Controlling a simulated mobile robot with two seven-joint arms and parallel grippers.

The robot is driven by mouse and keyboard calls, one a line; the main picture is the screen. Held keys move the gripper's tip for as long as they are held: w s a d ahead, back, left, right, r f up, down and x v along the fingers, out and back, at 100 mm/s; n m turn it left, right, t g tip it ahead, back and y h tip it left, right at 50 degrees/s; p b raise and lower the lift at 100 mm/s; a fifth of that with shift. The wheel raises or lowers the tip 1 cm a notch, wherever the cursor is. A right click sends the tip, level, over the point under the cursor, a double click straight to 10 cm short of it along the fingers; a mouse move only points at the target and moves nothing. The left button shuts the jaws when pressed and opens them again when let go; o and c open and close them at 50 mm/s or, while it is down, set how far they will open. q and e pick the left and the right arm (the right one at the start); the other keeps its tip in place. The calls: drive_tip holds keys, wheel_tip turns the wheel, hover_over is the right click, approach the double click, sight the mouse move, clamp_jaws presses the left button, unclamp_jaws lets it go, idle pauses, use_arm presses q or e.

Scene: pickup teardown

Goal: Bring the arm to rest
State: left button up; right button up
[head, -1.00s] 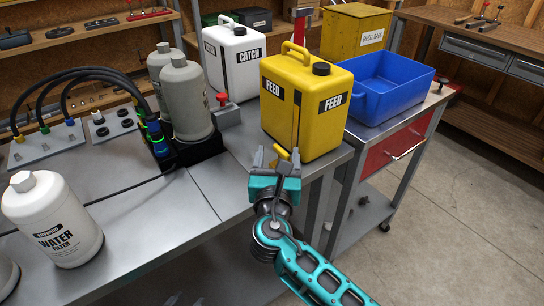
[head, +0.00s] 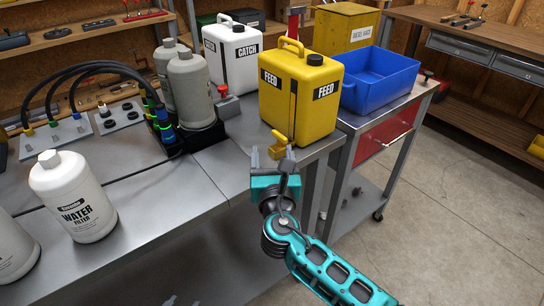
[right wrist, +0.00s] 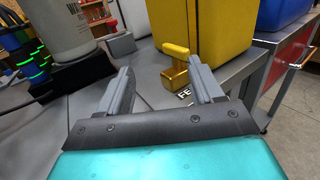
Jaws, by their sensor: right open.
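My right gripper (head: 270,157) is at the front edge of the metal bench (head: 215,165), in front of the yellow FEED can (head: 322,105). Its jaws are apart and nothing is between them, as the right wrist view (right wrist: 160,72) shows. Two small grey tips (head: 170,300), probably my left gripper, show at the bottom edge of the head view; the rest is out of frame.
A blue bin (head: 378,80) stands on a cart at the right. A white CATCH can (head: 232,55), grey bottles (head: 192,90) with hoses and a white water filter (head: 73,195) stand on the bench. The floor (head: 470,215) at the right is clear.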

idle(0.3)
drive_tip(key=s+d+f+m+g+h, duration=0.2)
drive_tip(key=s+d+f+m+g, duration=0.35)
drive_tip(key=m, duration=0.45)
drive_tip(key=s+d+f+m+g+h, duration=0.2)
drive_tip(key=s+d+f+m, duration=0.2)
drive_tip(key=s+d+m, duration=0.5)
drive_tip(key=s+d+m+g+y, duration=0.2)
drive_tip(key=s+m+g, duration=0.2)
drive_tip(key=s+m, duration=0.45)
drive_tip(key=s+d+m+g+y, duration=0.2)
drive_tip(key=s+d+m+g, duration=0.1)
drive_tip(key=s+m, duration=0.5)
drive_tip(key=w+a+f+n+t+y, duration=0.1)
drive_tip(key=w+a+f+t, duration=0.2)
drive_tip(key=w+f+t, duration=0.3)
drive_tip(key=shift+w+a+f+n+t, duration=0.2)
drive_tip(key=shift+f+n+t, duration=0.2)
drive_tip(key=shift+f, duration=1.6)
